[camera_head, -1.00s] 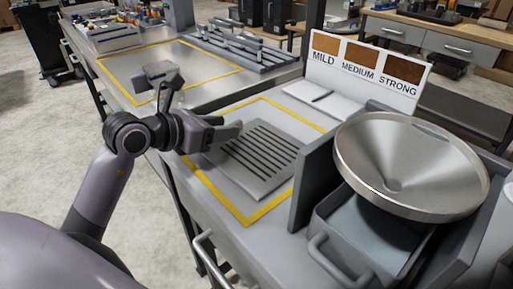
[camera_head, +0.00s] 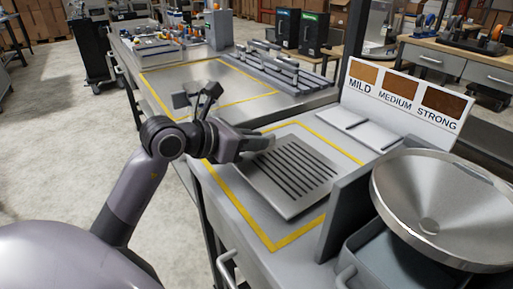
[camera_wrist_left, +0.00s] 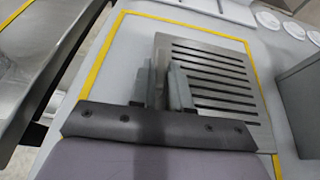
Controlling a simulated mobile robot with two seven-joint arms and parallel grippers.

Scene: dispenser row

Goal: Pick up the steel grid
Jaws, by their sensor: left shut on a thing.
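The steel grid (camera_head: 290,172) is a flat grey square plate with several dark parallel slots. It lies inside the yellow-outlined area of the grey worktop; I cannot tell whether it is raised off the surface. My left gripper (camera_head: 262,143) is shut on the grid's left edge, near its far-left corner. In the left wrist view the gripper (camera_wrist_left: 160,83) overlaps that edge, and the slotted grid (camera_wrist_left: 218,75) extends to the right of the fingers. The fingers hide part of the edge. My right gripper is not in view.
A sign (camera_head: 408,95) reads MILD, MEDIUM, STRONG.

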